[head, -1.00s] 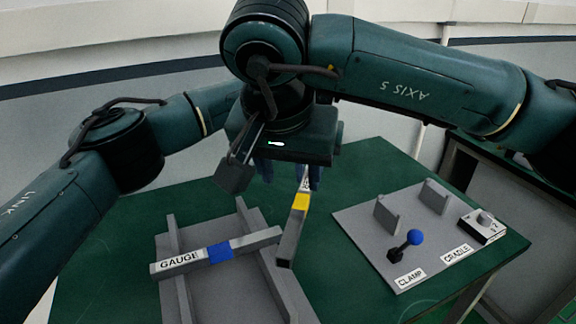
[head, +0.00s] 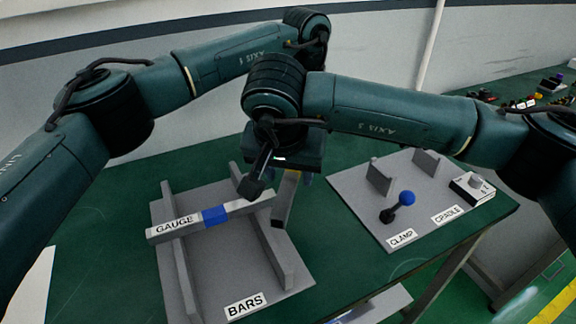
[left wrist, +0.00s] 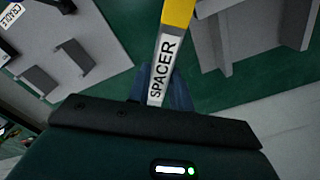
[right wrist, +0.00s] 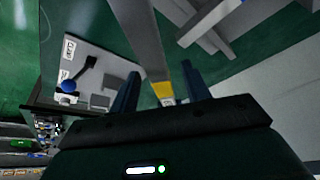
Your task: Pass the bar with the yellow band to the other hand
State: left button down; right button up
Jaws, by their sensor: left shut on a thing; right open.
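The bar with the yellow band (head: 283,208) is a grey bar that hangs tilted below my grippers in the head view. Its yellow band and SPACER label show in the left wrist view (left wrist: 164,60), where my left gripper (left wrist: 165,88) is shut on its labelled end. My left gripper is hidden behind my right one in the head view. My right gripper (head: 290,173) is open above the bar. In the right wrist view, the bar (right wrist: 140,35) and its yellow band appear between the spread fingers (right wrist: 160,85); I cannot tell whether they touch it.
A grey rack labelled BARS (head: 202,290) carries a GAUGE bar with a blue band (head: 170,230) across its rails, close by the held bar. To the right, a grey plate (head: 365,215) has upright cradle pieces, a clamp lever with a blue knob (head: 407,198) and a small dial box (head: 472,188).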

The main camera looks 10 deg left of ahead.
grip_shut()
pick_arm(q)
jog(key=c, duration=1.2)
grip_release()
jog(key=shift+o, duration=0.2)
jog(key=shift+r, duration=0.15)
notch_tip(320, 180, up, 12)
jog(key=shift+s+f, duration=0.1)
jog(key=shift+f, duration=0.1)
pick_arm(e)
jog(key=shift+s, duration=0.1)
